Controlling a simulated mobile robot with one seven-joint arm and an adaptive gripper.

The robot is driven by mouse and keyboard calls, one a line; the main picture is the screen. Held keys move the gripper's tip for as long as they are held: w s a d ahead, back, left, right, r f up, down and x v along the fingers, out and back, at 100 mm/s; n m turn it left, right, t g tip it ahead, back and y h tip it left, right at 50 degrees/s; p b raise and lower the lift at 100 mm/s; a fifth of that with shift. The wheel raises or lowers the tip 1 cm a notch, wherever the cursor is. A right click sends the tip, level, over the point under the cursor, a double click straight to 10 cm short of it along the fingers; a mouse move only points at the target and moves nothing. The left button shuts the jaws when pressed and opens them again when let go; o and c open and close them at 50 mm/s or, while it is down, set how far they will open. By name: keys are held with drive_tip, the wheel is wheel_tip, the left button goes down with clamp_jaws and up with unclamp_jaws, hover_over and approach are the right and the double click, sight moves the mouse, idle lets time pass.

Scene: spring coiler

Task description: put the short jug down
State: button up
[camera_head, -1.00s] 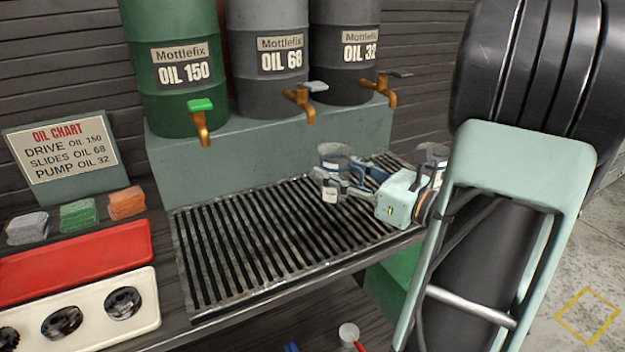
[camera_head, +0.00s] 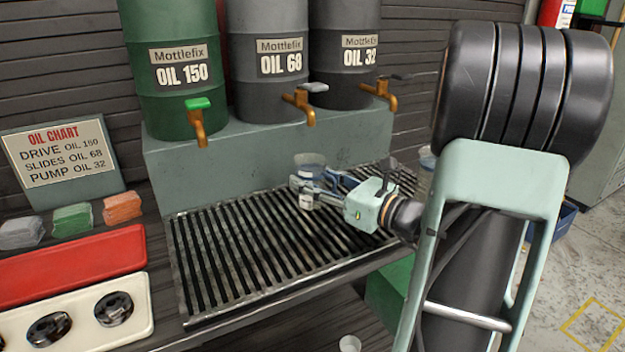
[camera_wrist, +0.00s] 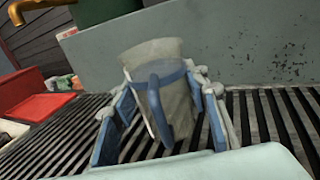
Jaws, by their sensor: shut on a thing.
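The short jug (camera_head: 311,161) is a clear grey cup with a blue band, a blue handle and a small pale label. The jug looks close to upright. Its base is partly hidden by the fingers, and I cannot tell whether it touches the grate.
Oil drums with taps stand on a ledge (camera_head: 220,170) behind the grate; the OIL 68 tap (camera_head: 303,103) is nearest the jug. Another clear vessel (camera_head: 427,165) is partly hidden behind my arm at right. The grate's left half is bare. A red tray (camera_head: 75,260) lies left.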

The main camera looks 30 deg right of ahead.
drive_tip(key=o, duration=1.3)
drive_tip(key=shift+f, duration=0.15)
drive_tip(key=shift+c, duration=0.2)
drive_tip(key=shift+r, duration=0.25)
drive_tip(key=p+v, duration=0.2)
drive_tip(key=v, duration=1)
